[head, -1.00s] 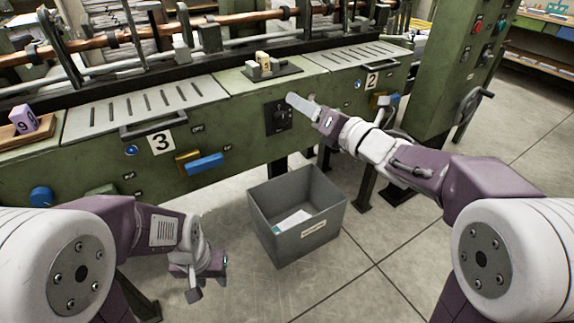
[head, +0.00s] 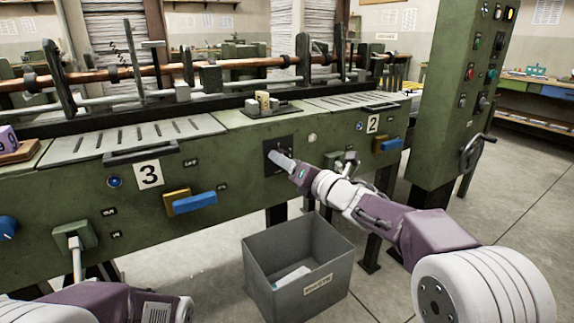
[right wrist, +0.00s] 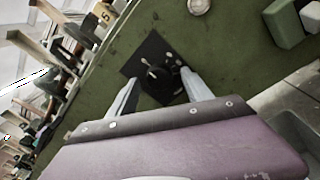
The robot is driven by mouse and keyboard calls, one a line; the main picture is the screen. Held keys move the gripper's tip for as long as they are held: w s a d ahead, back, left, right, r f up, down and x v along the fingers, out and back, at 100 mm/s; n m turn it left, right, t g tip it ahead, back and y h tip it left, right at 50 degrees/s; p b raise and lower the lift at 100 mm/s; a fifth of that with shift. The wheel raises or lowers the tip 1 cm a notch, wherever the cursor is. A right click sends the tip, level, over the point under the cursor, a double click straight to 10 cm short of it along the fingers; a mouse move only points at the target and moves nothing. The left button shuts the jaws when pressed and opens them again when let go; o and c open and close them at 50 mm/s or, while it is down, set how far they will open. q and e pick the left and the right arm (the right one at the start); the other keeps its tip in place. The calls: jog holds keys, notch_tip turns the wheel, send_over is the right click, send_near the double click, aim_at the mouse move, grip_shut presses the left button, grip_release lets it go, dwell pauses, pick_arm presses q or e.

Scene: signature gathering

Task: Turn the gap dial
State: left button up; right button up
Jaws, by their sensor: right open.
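The gap dial (right wrist: 158,84) is a round black knob on a dark square plate on the front of the green machine. The plate (head: 270,167) also shows in the head view, with the knob largely hidden by my fingers. My right gripper (head: 278,157) is at the dial plate and open. In the right wrist view its two fingers (right wrist: 160,80) stand apart on either side of the knob; I cannot tell whether they touch it. My left arm comes in at the lower left, and its gripper is out of the picture.
A grey bin (head: 300,268) with papers stands on the floor below the dial. Blue handles (head: 195,203) and a lever stick out from the machine front. A green control column (head: 445,110) with a crank stands at the right. The floor to the right is clear.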

jog(key=shift+w+a, duration=0.15)
jog(key=shift+w, duration=0.1)
grip_shut()
jog(key=m+t+p, duration=0.1)
jog(key=m, duration=0.9)
jog(key=m+h+p, duration=0.1)
jog(key=m, duration=0.9)
jog(key=shift+s+a+f+m+t, duration=0.1)
jog(key=shift+f+m+t, duration=0.1)
jog(key=shift+m+t, duration=0.15)
jog(key=shift+m, duration=0.25)
